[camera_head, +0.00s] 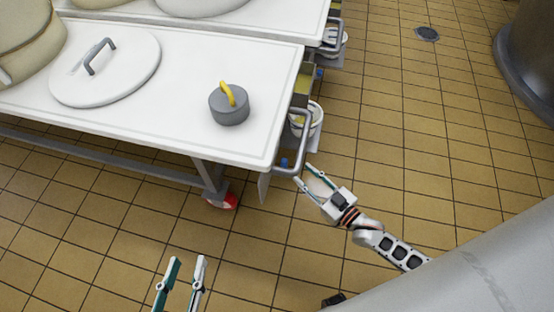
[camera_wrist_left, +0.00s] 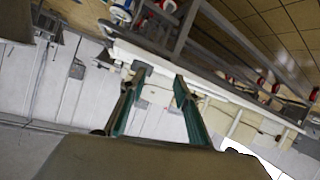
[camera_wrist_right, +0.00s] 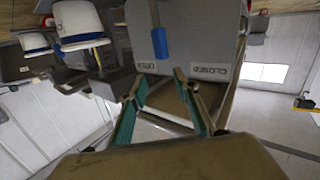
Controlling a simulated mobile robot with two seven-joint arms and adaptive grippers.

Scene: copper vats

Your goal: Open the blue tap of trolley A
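The blue tap (camera_head: 284,163) shows small at the right end of the near white trolley (camera_head: 230,150), beside its grey handle. The right wrist view shows a blue tap lever (camera_wrist_right: 161,38) on a grey plate, upright in the picture, its lower end beside the "OPEN" label. The "CLOSED" label is to the right. My right gripper (camera_head: 303,173) is open and empty near the trolley handle's end; its fingers (camera_wrist_right: 160,80) are below the lever, apart from it. My left gripper (camera_head: 187,262) is open and empty over the floor; its fingers also show in the left wrist view (camera_wrist_left: 159,79). No trolley letter is readable.
A grey weight with a yellow handle (camera_head: 229,106) and a round lid (camera_head: 106,72) lie on the near trolley. A second trolley (camera_head: 280,18) stands behind, with another blue tap (camera_head: 319,73). A white bucket (camera_head: 311,118) is between them.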

